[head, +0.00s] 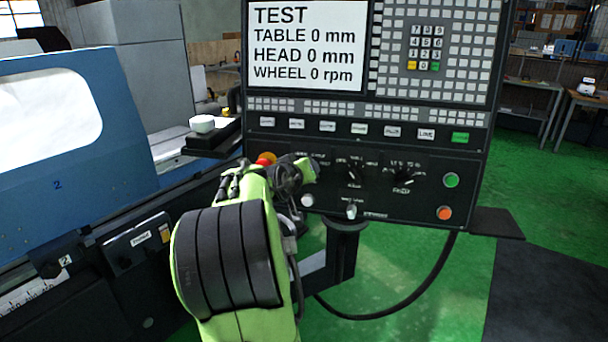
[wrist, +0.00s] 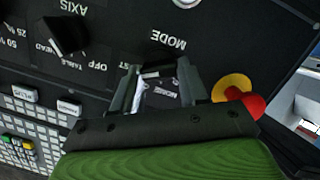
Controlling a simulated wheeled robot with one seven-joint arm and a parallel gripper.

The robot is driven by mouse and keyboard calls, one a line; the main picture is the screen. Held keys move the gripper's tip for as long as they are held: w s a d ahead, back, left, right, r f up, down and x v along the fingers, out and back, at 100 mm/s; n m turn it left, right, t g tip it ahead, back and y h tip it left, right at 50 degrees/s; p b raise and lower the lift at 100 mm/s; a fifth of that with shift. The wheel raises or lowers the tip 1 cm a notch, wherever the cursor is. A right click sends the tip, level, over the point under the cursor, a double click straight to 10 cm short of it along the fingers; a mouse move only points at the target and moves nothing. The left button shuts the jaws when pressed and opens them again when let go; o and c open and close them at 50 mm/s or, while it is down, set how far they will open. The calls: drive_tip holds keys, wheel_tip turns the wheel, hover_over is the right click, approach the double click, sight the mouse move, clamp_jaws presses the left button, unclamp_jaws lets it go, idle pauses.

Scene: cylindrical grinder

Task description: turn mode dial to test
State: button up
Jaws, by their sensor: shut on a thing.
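The mode dial (wrist: 162,85) is at the MODE label in the wrist view, where the picture is upside down. My gripper (wrist: 155,78) is shut on it, with one finger on each side. The fingers and dial hide most of the surrounding lettering; "ST" shows beside the left finger. In the head view my gripper (head: 298,172) is at the left of the black control panel (head: 330,218), and my arm hides the mode dial. The screen (head: 305,45) above reads TEST, table 0 mm, head 0 mm, wheel 0 rpm.
A red emergency button with a yellow collar (wrist: 238,95) sits close beside my gripper. The axis dial (head: 355,173) and another dial (head: 404,176) are to the right on the panel. Green floor lies below.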

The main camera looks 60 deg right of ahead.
drive_tip(key=shift+f, duration=0.15)
drive_tip(key=o, duration=1.1)
drive_tip(key=p+v, duration=0.1)
drive_tip(key=v, duration=1.5)
drive_tip(key=shift+d, duration=0.1)
